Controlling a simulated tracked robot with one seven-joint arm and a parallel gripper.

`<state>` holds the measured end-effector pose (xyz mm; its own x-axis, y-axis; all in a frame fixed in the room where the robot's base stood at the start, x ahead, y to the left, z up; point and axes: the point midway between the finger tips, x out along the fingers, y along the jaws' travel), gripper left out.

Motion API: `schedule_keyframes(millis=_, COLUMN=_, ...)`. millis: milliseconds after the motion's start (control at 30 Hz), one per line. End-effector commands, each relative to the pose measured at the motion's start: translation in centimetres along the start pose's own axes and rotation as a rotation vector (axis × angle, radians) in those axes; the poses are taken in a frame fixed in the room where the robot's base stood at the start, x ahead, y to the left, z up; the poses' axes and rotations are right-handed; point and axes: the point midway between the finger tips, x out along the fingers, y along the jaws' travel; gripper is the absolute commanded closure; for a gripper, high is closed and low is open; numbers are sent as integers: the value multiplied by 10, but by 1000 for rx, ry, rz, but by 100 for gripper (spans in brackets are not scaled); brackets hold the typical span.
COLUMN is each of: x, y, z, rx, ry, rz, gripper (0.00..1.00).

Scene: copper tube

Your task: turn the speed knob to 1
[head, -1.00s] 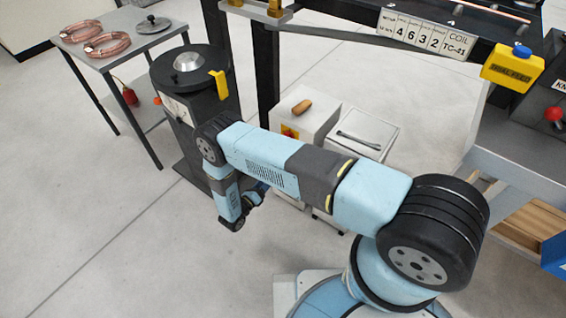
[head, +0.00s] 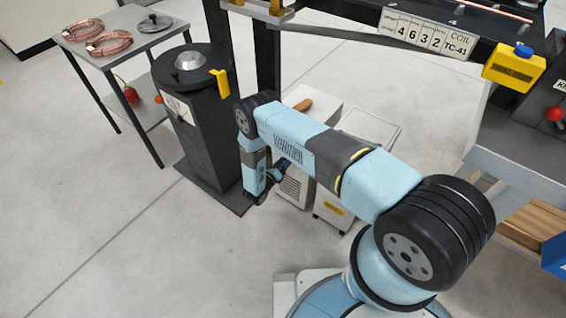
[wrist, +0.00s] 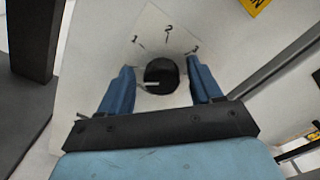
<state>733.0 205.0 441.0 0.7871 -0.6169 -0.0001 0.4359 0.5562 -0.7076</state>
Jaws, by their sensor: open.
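In the wrist view, the speed knob (wrist: 161,73) is a round black knob on a pale panel (wrist: 150,25). A short white line shows on the knob's lower left part. My gripper (wrist: 162,88) is open, with one blue finger on each side of the knob and gaps showing between. In the head view my gripper (head: 282,170) is low in front of the white cabinets, and the knob is hidden.
The white cabinets (head: 332,209) stand close to my arm. A black pedestal (head: 200,130) with a gauge and a yellow handle is on the left. Behind it a table (head: 120,50) holds copper coils. Floor at lower left is clear.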

Motion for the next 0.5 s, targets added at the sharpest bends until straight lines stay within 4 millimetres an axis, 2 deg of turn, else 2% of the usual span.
schedule_keyframes(millis=267, x=2, y=0, z=0, rx=0, ry=0, rz=0, gripper=36)
schedule_keyframes(millis=500, x=1, y=0, z=0, rx=0, ry=0, rz=0, gripper=57)
